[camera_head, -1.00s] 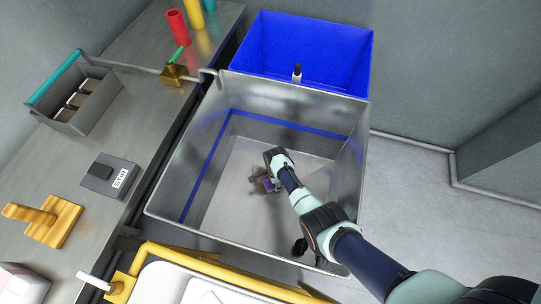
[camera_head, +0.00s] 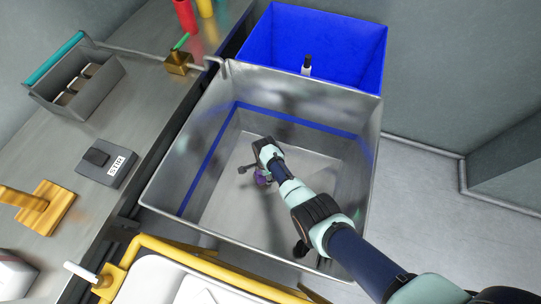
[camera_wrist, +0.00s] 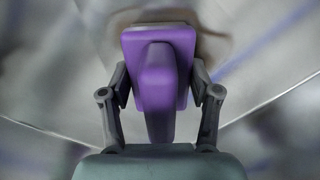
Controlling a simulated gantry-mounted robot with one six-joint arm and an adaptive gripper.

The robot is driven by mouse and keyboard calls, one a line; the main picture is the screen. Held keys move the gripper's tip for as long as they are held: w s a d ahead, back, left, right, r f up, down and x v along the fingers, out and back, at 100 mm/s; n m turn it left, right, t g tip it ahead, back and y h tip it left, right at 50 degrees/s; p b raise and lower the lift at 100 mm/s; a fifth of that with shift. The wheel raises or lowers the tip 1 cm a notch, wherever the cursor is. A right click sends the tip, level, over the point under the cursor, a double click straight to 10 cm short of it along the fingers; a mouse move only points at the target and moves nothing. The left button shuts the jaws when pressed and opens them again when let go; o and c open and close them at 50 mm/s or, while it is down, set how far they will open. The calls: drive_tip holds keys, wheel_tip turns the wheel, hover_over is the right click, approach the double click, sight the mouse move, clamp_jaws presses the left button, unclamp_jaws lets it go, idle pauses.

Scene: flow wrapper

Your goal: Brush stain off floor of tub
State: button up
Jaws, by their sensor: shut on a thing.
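The steel tub (camera_head: 290,96) stands in the middle of the head view, with a blue stripe along its inner walls. My arm reaches down into it from the lower right. My gripper (camera_wrist: 160,92) is shut on the handle of a purple brush (camera_wrist: 184,55). In the head view the brush (camera_head: 262,178) shows only in part below the gripper, low over the tub floor; I cannot tell whether it touches. A brownish stain (camera_wrist: 215,44) shows around the brush's far end in the wrist view, partly hidden by it.
A blue bin (camera_head: 320,45) stands behind the tub. A counter on the left holds a grey caddy (camera_head: 75,85), a STIR box (camera_head: 106,163) and a yellow-orange block with a handle (camera_head: 45,208). A yellow rail (camera_head: 200,262) runs along the near side. The tub's walls surround my gripper.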

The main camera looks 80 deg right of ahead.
drive_tip(key=shift+w+f+b, duration=0.2)
drive_tip(key=shift+w+b, duration=0.15)
drive_tip(key=shift+w, duration=0.2)
drive_tip(key=shift+w+f+b, duration=0.15)
drive_tip(key=shift+w+b, duration=0.2)
drive_tip(key=shift+w, duration=0.2)
drive_tip(key=shift+w+r, duration=0.2)
drive_tip(key=shift+w, duration=0.35)
drive_tip(key=shift+d+b, duration=0.75)
drive_tip(key=shift+b, duration=0.05)
drive_tip(key=shift+s+d+r, duration=0.2)
drive_tip(key=shift+d, duration=0.4)
drive_tip(key=shift+s+a+r+p, duration=0.25)
drive_tip(key=shift+s+p, duration=0.25)
drive_tip(key=shift+p, duration=0.15)
drive_tip(key=s+p, duration=0.2)
drive_tip(key=shift+s+a+f, duration=0.1)
drive_tip(key=shift+s+a, duration=0.05)
drive_tip(key=shift+s, duration=0.25)
drive_tip(key=shift+s+f, duration=0.2)
drive_tip(key=shift+s, duration=0.05)
drive_tip(key=shift+s+a+r+p, duration=0.1)
drive_tip(key=shift+s+p, duration=0.45)
drive_tip(key=shift+s+a+p, duration=0.15)
drive_tip(key=shift+s+p, duration=0.3)
drive_tip(key=shift+s, duration=0.35)
drive_tip(key=shift+s+a+p, duration=0.1)
drive_tip(key=shift+s+p, duration=0.3)
drive_tip(key=shift+s, duration=0.35)
